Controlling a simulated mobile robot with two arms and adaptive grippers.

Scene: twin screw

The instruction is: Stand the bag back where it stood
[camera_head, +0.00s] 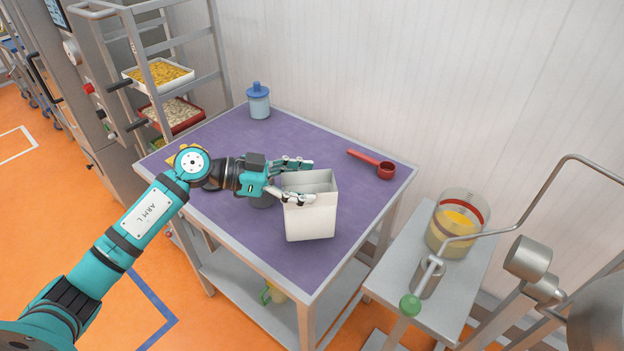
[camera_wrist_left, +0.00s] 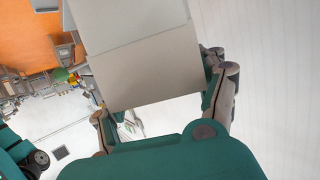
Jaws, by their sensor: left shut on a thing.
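The bag (camera_head: 311,217) is a pale, upright, box-shaped bag with an open top, at the front right part of the purple-topped table (camera_head: 235,205). My left gripper (camera_head: 297,181) comes from the left and is shut on the bag near its top, one finger on the far side and one on the near side. In the left wrist view the bag (camera_wrist_left: 145,70) fills the middle between the fingers of my left gripper (camera_wrist_left: 165,100). I cannot tell whether the bag's base touches the table. My right gripper is not in view.
A blue-lidded jar (camera_head: 258,103) stands at the table's back corner. A red scoop (camera_head: 372,163) lies near the right edge. A rack with trays (camera_head: 158,75) stands at the back left. A side table holds a clear container (camera_head: 457,222) with yellow contents. Purple surface behind the bag is clear.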

